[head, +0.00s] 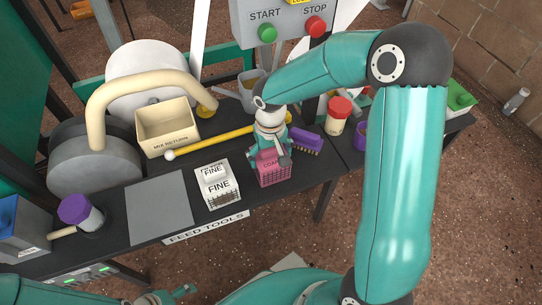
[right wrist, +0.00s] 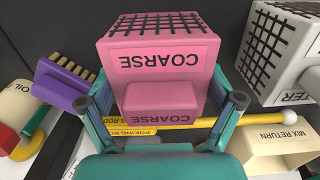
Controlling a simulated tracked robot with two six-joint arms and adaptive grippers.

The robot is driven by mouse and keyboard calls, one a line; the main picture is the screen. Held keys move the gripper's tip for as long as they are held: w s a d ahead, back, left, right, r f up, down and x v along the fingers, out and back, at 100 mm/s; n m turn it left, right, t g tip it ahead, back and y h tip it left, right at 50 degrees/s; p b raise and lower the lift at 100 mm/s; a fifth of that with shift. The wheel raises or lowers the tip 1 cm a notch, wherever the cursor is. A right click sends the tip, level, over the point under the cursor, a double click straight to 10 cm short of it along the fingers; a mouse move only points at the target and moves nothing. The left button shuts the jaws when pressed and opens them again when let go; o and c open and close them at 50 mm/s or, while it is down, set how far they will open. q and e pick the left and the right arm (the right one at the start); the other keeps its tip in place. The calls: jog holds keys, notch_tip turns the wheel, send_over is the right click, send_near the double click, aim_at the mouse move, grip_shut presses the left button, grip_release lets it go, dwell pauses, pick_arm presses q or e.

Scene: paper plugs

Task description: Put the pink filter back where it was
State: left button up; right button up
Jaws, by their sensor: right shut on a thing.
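The pink filter (head: 274,173), labelled COARSE, is a box with a grid side and a raised handle block. My right gripper (head: 271,143) is shut on its handle from above; in the right wrist view the fingers lie on both sides of the pink filter (right wrist: 160,60). It is over the front part of the dark bench, right of the white FINE filter (head: 219,188). I cannot tell whether its base touches the bench. My left gripper (head: 180,291) shows only small at the bottom edge, away from the filters.
A purple brush (head: 305,142) lies close to the right of the pink filter. A yellow rod (head: 212,142) lies behind it, near the MIX RETURN bin (head: 167,130). A red-lidded jar (head: 338,115) stands further right. A bare grey plate (head: 160,208) lies left of the FINE filter.

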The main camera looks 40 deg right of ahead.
jog(key=o, duration=0.9)
jog(key=shift+r, duration=0.25)
notch_tip(320, 180, up, 12)
jog(key=p, duration=0.4)
jog(key=shift+f, duration=0.15)
jog(key=shift+s, duration=0.1)
